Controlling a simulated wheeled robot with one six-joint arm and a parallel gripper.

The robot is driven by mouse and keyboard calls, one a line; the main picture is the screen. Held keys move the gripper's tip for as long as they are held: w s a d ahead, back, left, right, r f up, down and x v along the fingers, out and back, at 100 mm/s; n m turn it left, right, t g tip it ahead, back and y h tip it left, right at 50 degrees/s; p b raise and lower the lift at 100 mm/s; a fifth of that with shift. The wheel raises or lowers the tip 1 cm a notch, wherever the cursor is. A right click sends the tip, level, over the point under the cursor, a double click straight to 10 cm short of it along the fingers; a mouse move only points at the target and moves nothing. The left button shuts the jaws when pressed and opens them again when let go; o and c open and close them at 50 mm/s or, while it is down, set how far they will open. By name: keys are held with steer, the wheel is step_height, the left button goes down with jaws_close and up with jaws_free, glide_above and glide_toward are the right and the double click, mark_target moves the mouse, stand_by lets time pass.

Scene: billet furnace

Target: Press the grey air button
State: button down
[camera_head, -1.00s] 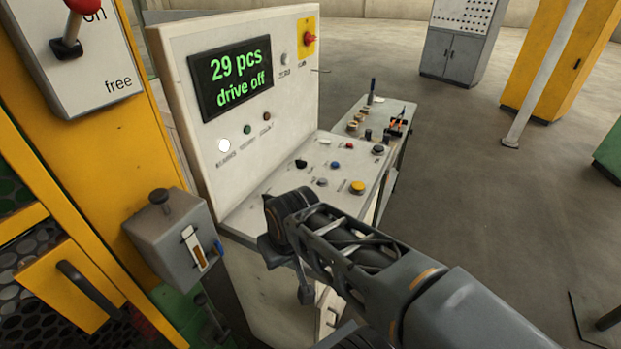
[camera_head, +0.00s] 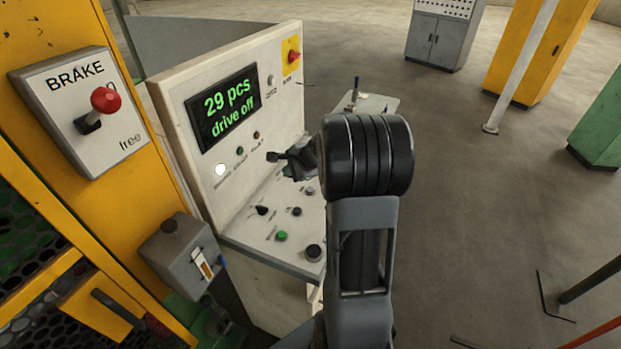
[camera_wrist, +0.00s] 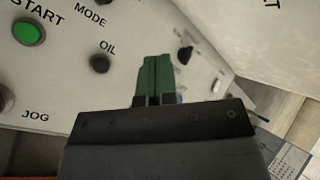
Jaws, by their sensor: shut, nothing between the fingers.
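A small grey button (camera_head: 309,190) sits on the sloping desk of the control console, close to my wrist in the head view. Its label is too small to read there, so I cannot confirm it is the air button. My gripper's green fingers (camera_wrist: 153,75) are shut and empty in the wrist view, pointing over the panel face. They hide part of the panel, and no grey button with an air label shows there. In the head view my wrist blocks much of the desk, and contact with the panel cannot be told.
A green START button (camera_wrist: 28,32), black OIL button (camera_wrist: 99,63) and dark knob (camera_wrist: 185,54) surround the fingers. A brake box (camera_head: 80,110) with a red lever stands left. Open floor lies right.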

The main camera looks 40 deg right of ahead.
steer(key=w+d+f+m+t+h+p, duration=0.1)
steer(key=d+m+p, duration=0.1)
steer(key=d+m, duration=0.3)
steer(key=d, duration=0.3)
steer(key=shift+w+d, duration=0.15)
steer(key=shift+w, duration=0.15)
steer(key=shift+f, duration=0.15)
steer(key=b, duration=0.6)
glide_above(309, 190)
step_height(309, 190, down, 7)
steer(key=shift+f, duration=0.2)
steer(key=shift+f+b, duration=0.65)
steer(key=shift+b, duration=0.15)
steer(key=shift+f+b, duration=0.8)
steer(key=shift+b, duration=0.25)
stand_by(1.4)
steer(key=shift+r, duration=0.2)
steer(key=shift+r+p, duration=0.6)
steer(key=shift+r, duration=0.05)
